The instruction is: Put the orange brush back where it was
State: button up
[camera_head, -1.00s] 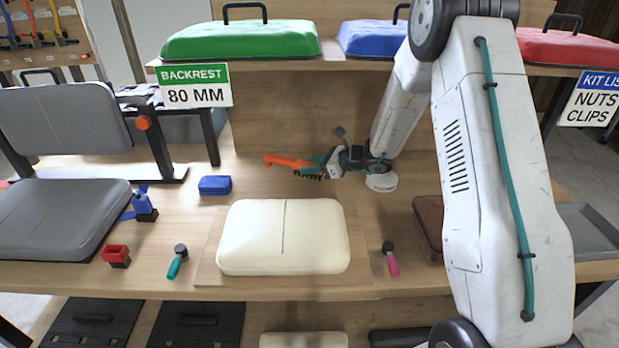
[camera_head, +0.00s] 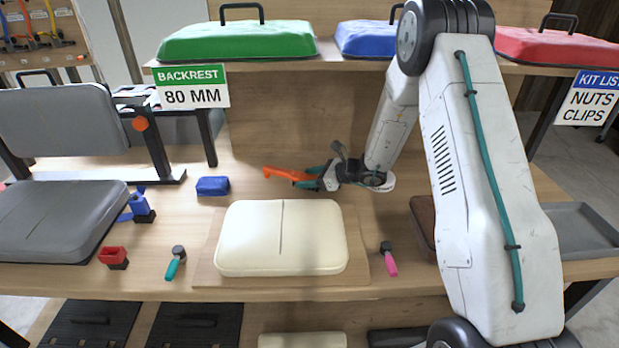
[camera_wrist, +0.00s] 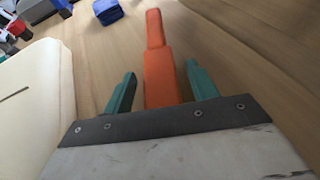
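The orange brush (camera_head: 291,174) is held in my gripper (camera_head: 323,174), over the wooden bench behind the cream cushion. Its long orange handle points left in the head view. In the wrist view the orange brush (camera_wrist: 167,75) lies between the two teal fingers of my gripper (camera_wrist: 160,88), pointing away from the palm. The part nearest the palm is hidden, and the bristles are hard to make out. I cannot tell exactly how high it is above the bench.
The cream cushion (camera_head: 255,240) lies on a board in front. A blue block (camera_head: 212,186) stands to the left. Teal-handled (camera_head: 175,263) and pink-handled (camera_head: 389,259) tools flank the cushion. A shelf with a green lid (camera_head: 240,42) is above. Bare bench lies between block and brush.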

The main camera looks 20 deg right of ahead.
jog(key=shift+r, duration=0.2)
jog(key=v, duration=1.2)
jog(key=s+a+r+n+g+h, duration=0.1)
jog(key=s+a+r+n+g, duration=0.6)
jog(key=s+a+r+n, duration=0.8)
jog(key=s+d+r+n+h, duration=0.3)
jog(key=s+n+h, duration=0.1)
jog(key=s, duration=0.8)
jog(key=s+d+r+n+h, duration=0.3)
jog(key=s+n+h, duration=0.2)
jog(key=s, duration=0.6)
jog(key=shift+s+n, duration=0.35)
jog(key=shift+n, duration=0.75)
